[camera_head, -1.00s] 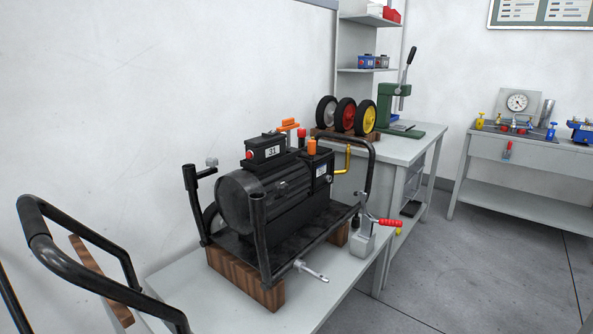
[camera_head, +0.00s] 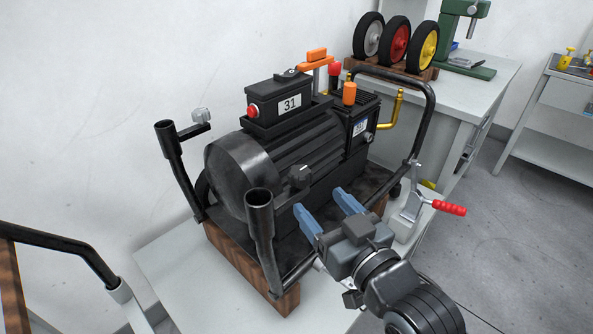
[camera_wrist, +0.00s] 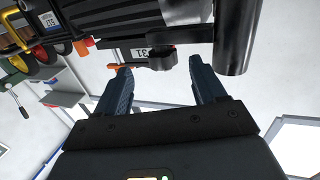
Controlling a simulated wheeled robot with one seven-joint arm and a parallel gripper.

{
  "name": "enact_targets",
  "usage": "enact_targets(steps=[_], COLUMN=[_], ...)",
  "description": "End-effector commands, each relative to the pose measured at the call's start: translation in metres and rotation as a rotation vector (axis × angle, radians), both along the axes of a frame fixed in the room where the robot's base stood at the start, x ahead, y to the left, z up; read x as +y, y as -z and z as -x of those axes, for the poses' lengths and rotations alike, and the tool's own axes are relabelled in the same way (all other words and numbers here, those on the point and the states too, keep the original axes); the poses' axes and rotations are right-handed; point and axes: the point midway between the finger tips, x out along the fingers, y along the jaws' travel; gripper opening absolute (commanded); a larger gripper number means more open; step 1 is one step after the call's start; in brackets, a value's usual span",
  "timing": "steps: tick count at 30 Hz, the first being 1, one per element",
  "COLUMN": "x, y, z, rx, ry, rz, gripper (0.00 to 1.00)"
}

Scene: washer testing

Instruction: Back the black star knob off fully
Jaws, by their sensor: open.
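A black star knob (camera_head: 300,176) sits on the near side of the black motor unit (camera_head: 270,160), just right of an upright tube socket (camera_head: 260,208). My gripper (camera_head: 320,202), with blue fingers, is open and empty, its fingertips a little below and in front of the knob and apart from it. In the wrist view my fingers (camera_wrist: 160,72) point toward the machine, which appears upside down. A dark rounded part between and beyond the fingers may be the knob, but I cannot tell for sure.
The unit stands on wooden blocks (camera_head: 285,298) on a grey bench. A black handle (camera_head: 432,115) and a red-handled clamp (camera_head: 447,208) stand at right.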

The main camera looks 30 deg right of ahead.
Motion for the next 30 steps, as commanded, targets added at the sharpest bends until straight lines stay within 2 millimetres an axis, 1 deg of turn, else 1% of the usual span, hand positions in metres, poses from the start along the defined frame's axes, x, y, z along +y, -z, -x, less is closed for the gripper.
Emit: enact_targets(steps=[1, 6, 11, 18, 21, 25, 30], x=[0.0, 0.0, 0.0, 0.0, 0.0, 0.0, 0.0], y=[-0.005, -0.012, -0.014, -0.014, -0.013, -0.012, -0.012], z=[-0.009, -0.023, -0.039, -0.075, -0.087, -0.096, -0.099], rx=[-0.009, -0.016, -0.018, -0.018, -0.017, -0.016, -0.017], ry=[0.0, 0.0, 0.0, -0.001, 0.0, 0.0, 0.0], rz=[-0.001, -0.003, -0.003, -0.004, -0.004, -0.003, -0.003], gripper=[0.7, 0.7, 0.7, 0.7, 0.7, 0.7, 0.7])
